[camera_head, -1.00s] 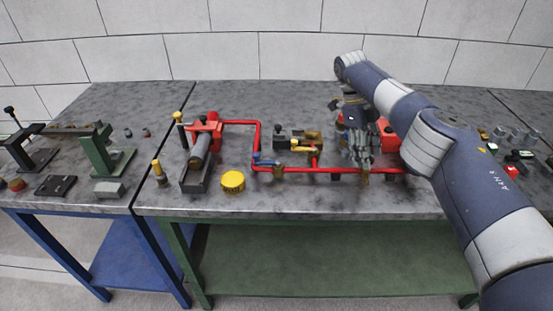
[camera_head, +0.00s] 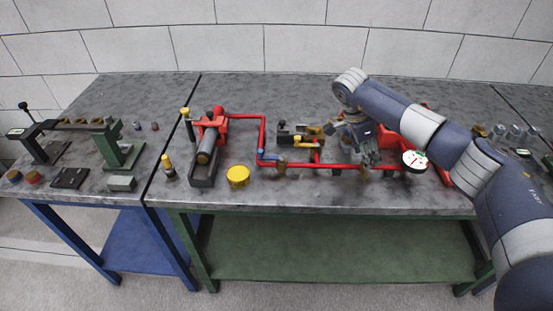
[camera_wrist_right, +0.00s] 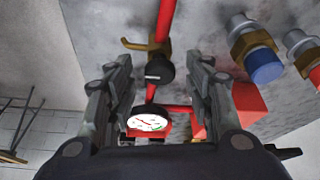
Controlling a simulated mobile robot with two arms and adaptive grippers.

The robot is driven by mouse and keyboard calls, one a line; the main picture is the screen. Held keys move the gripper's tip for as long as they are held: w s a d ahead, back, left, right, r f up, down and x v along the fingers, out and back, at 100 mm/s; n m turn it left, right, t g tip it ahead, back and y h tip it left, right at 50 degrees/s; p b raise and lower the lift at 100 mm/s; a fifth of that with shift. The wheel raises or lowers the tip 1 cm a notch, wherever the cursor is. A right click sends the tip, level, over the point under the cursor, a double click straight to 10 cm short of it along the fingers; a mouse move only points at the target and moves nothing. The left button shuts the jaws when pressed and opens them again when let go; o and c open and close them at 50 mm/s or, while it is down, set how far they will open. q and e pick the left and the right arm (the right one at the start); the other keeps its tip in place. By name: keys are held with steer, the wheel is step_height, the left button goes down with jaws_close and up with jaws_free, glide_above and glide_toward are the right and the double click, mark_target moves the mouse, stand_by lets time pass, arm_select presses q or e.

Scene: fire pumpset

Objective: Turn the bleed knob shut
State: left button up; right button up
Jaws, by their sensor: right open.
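In the right wrist view, a small round black knob (camera_wrist_right: 158,69) sits on the red pipe, beside a brass fitting (camera_wrist_right: 142,45). It looks like the bleed knob. My right gripper (camera_wrist_right: 160,62) is open, with one finger on each side of the knob in the picture. I cannot tell whether they touch it. In the head view my right gripper (camera_head: 368,156) points down over the red pipe (camera_head: 335,166) and hides the knob. A round white gauge (camera_head: 415,161) stands just right of the gripper. It also shows in the wrist view (camera_wrist_right: 148,120). My left gripper is out of view.
A pump unit (camera_head: 206,150) and a yellow cap (camera_head: 237,176) stand left on the grey bench (camera_head: 300,195). A valve with a yellow handle (camera_head: 305,141) is left of my gripper. Metal fittings (camera_wrist_right: 255,50) show right in the wrist view.

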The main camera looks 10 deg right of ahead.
steer(key=n, duration=0.2)
steer(key=n+t+p, duration=0.1)
steer(key=n, duration=0.1)
steer(key=n+t+p, duration=0.1)
steer(key=n, duration=0.1)
steer(key=shift+s+d+r+y, duration=0.1)
steer(key=shift+s+r+y, duration=0.05)
steer(key=shift+s+y, duration=0.2)
steer(key=n+t+y+p, duration=0.1)
steer(key=n+p, duration=0.1)
steer(key=n, duration=0.1)
steer(key=n+y+p, duration=0.1)
steer(key=n+p, duration=0.1)
steer(key=n, duration=0.1)
steer(key=shift+s+d+n+t, duration=0.15)
steer(key=shift+n+t, duration=0.15)
steer(key=shift+t, duration=0.1)
steer(key=b+v, duration=0.3)
steer(key=v, duration=0.7)
steer(key=s+a+m+y, duration=0.1)
steer(key=a+y, duration=0.4)
steer(key=a, duration=0.8)
steer(key=s+a+m+y, duration=0.2)
steer(key=a+y, duration=0.3)
steer(key=a, duration=0.8)
steer(key=shift+s+f+y, duration=0.35)
steer(key=shift+f, duration=0.1)
steer(key=shift+a, duration=0.15)
